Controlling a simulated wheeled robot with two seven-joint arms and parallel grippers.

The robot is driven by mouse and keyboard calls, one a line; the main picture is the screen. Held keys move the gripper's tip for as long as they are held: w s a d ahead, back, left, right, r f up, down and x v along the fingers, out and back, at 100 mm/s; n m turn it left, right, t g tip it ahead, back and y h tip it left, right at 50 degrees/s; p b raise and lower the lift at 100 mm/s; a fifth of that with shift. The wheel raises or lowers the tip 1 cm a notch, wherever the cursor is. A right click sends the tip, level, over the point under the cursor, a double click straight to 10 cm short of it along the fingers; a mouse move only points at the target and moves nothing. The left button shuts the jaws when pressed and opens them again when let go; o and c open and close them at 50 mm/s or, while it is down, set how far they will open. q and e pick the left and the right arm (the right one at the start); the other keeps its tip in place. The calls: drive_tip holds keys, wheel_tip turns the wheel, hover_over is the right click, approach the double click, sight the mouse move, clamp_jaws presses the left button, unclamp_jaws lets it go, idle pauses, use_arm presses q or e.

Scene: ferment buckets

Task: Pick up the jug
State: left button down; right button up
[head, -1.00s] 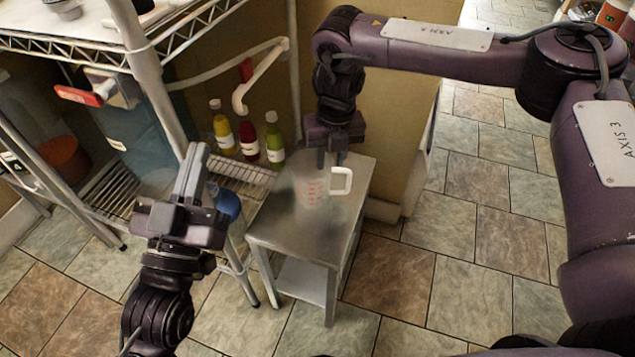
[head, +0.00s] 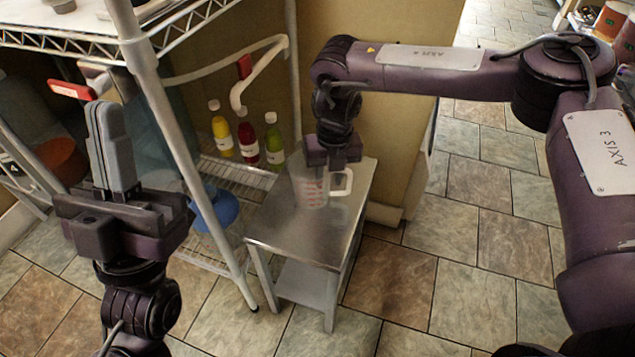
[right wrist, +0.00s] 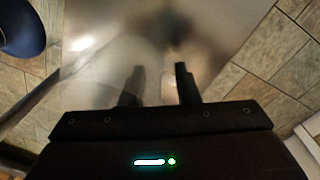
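The jug (head: 311,190) is clear with red markings and a white handle on its right side. It stands upright on a small steel table (head: 285,236). My right gripper (head: 333,166) is pointed down at the jug's rim, close to the handle. Its fingertips are hard to make out in the head view. In the right wrist view its two fingers (right wrist: 158,82) stand apart, and the jug's clear wall is too faint there to place exactly. My left gripper (head: 108,115) points up at the left, its fingers together and empty, away from the jug.
A wire shelf rack (head: 160,95) with white posts stands left of the table. Yellow, red and green bottles (head: 248,143) stand behind the table. A blue round object (head: 217,210) is low on the rack. Tiled floor (head: 430,290) is open at the right.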

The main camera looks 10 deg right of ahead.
clamp_jaws()
drive_tip(key=shift+r, duration=0.15)
